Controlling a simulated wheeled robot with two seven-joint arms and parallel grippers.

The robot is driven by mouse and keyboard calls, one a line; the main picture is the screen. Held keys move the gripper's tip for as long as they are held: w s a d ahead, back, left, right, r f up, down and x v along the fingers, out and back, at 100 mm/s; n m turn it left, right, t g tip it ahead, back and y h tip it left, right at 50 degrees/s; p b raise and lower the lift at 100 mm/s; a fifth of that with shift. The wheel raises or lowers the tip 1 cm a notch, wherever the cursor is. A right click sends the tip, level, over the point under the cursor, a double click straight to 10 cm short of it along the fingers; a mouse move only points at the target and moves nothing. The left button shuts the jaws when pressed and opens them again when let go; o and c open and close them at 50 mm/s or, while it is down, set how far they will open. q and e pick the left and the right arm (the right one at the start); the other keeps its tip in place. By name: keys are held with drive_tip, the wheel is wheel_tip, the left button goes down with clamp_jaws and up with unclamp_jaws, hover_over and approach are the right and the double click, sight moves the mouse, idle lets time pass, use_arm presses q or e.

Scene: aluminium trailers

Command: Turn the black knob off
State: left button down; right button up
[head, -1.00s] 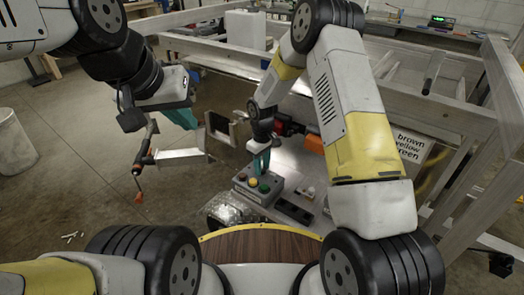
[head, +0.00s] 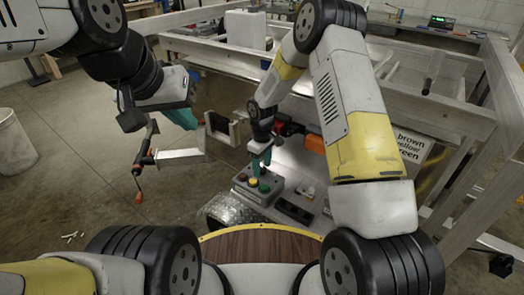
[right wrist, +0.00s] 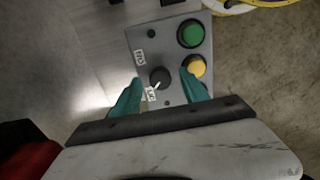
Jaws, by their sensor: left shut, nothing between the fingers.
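The black knob (right wrist: 160,77) sits on a grey control box (right wrist: 137,38). In the right wrist view its white pointer line points down-left, toward the lower of two small white labels; I cannot read them surely. My right gripper (right wrist: 160,92) is open, one teal finger on each side of the knob; I cannot tell whether they touch it. The right finger lies close to the yellow button (right wrist: 195,66). In the head view the right gripper (head: 262,163) points down at the box (head: 258,193) and hides the knob. My left gripper (head: 184,118) is shut and empty, away to the left.
A green button (right wrist: 190,33) is beside the yellow one. An orange-tipped crank (head: 145,165) stands left of the box. Aluminium trailer rails (head: 430,118) run behind and right of my right arm. Open floor (head: 70,120) lies left.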

sight(263, 168)
drive_tip(key=shift+r, duration=3.85)
drive_tip(key=shift+r, duration=0.2)
drive_tip(key=s+d+r+m+t, duration=0.1)
drive_tip(key=s+d+r+m, duration=0.15)
drive_tip(key=r, duration=0.45)
drive_tip(key=s+d+r+m+t, duration=0.1)
drive_tip(key=s+d+r, duration=0.3)
drive_tip(key=r, duration=0.3)
drive_tip(key=s+d+r+m+t, duration=0.1)
drive_tip(key=s+d+r+m, duration=0.15)
drive_tip(key=r, duration=0.45)
drive_tip(key=s+d+r+m+t+y, duration=0.1)
drive_tip(key=s+d+r+m, duration=0.1)
drive_tip(key=s, duration=0.7)
drive_tip(key=s+d+r+m+t+y, duration=0.1)
drive_tip(key=s+d+r+m+t, duration=0.1)
drive_tip(key=s+r, duration=0.3)
drive_tip(key=s, duration=0.3)
drive_tip(key=shift+s+d+r, duration=0.15)
drive_tip(key=shift+s+d, duration=0.2)
drive_tip(key=shift+d, duration=0.05)
